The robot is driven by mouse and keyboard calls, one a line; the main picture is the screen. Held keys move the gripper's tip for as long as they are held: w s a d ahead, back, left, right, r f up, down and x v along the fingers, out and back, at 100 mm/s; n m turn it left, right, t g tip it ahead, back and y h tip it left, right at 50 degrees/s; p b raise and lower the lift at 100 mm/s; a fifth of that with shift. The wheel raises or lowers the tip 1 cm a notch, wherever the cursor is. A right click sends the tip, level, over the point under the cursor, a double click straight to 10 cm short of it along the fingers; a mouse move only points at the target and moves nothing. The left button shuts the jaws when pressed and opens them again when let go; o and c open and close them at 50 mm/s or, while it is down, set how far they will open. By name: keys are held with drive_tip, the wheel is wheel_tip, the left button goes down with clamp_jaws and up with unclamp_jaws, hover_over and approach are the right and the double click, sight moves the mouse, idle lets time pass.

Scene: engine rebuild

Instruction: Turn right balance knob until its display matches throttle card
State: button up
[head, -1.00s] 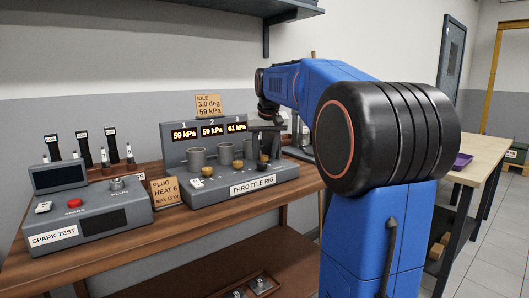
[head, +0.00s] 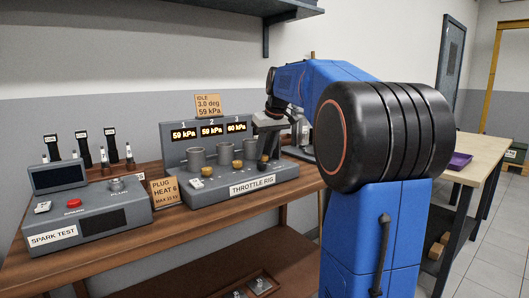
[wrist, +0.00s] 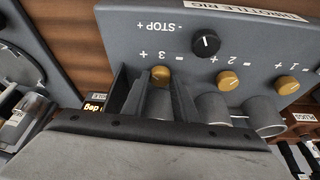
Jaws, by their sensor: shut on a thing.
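The throttle rig (head: 215,185) is a grey unit on the wooden bench with three lit displays. The left and middle displays read 59 kPa, and the right display (head: 236,128) reads 60 kPa. The throttle card (head: 208,105) above reads IDLE, 3.0 deg, 59 kPa. In the wrist view the brass right balance knob (wrist: 160,73), by the "3" mark, sits between the fingers of my gripper (wrist: 148,75), which is shut on it. In the head view my gripper (head: 268,135) is at the rig's right end.
Brass knobs 2 (wrist: 228,80) and 1 (wrist: 287,85) and a black STOP knob (wrist: 205,43) are close by. Grey cylinders (head: 223,155) stand behind the knobs. A spark test box (head: 90,215) and a plug heat card (head: 163,193) are to the left.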

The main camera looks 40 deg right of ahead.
drive_tip(key=shift+d+n+y, duration=0.1)
drive_tip(key=shift+n+y, duration=0.2)
drive_tip(key=shift+n, duration=0.5)
drive_tip(key=o, duration=1.1)
drive_tip(key=shift+c, duration=0.2)
drive_tip(key=v, duration=1.7)
drive_tip(key=shift+r, duration=0.25)
